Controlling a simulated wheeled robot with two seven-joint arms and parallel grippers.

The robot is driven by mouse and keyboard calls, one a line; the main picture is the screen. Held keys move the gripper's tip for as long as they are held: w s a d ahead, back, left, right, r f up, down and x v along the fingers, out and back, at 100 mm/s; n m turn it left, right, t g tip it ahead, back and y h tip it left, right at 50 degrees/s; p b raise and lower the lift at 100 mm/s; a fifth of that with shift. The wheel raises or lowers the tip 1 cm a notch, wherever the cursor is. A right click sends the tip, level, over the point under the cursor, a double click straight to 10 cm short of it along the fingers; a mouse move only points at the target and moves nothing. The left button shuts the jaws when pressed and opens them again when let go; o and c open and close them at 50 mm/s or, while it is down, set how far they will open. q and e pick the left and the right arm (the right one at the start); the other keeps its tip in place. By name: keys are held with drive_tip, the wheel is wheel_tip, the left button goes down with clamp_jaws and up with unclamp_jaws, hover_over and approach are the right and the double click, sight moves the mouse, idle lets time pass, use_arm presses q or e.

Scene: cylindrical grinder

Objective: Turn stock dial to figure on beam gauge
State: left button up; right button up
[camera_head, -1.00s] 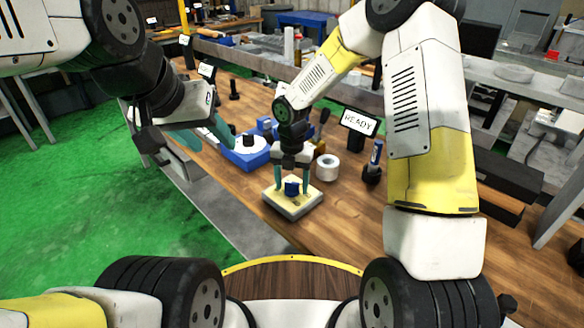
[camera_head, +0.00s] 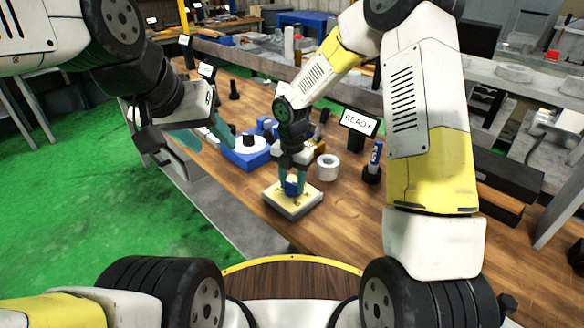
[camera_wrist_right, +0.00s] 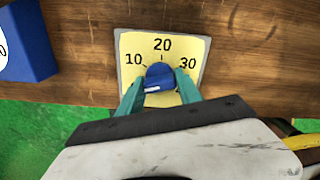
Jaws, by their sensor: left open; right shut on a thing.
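The stock dial is a blue knob (camera_head: 291,187) on a yellow-faced square plate (camera_head: 292,203) near the table's front edge. In the right wrist view the knob (camera_wrist_right: 160,77) sits below the figures 10, 20 and 30, with a white mark on its near side. My right gripper (camera_head: 291,180) is shut on the knob, one teal finger on each side. My left gripper (camera_head: 205,137) is open and empty, left of the plate and above the table edge. I cannot tell which thing is the beam gauge, and no gauge figure is readable.
A blue box with a white round face (camera_head: 245,155) stands behind and left of the plate. A white ring-shaped roll (camera_head: 327,167), a READY display (camera_head: 359,122) and a blue-and-black tool (camera_head: 374,160) stand behind and right.

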drive_tip(key=m, duration=1.8)
drive_tip(key=shift+r, duration=0.1)
drive_tip(key=m, duration=0.5)
drive_tip(key=shift+w+m, duration=0.1)
drive_tip(key=shift+m, duration=0.2)
drive_tip(key=m, duration=0.5)
drive_tip(key=shift+m, duration=0.3)
drive_tip(key=m, duration=1)
drive_tip(key=shift+m, duration=0.4)
drive_tip(key=m, duration=0.5)
drive_tip(key=shift+m, duration=0.4)
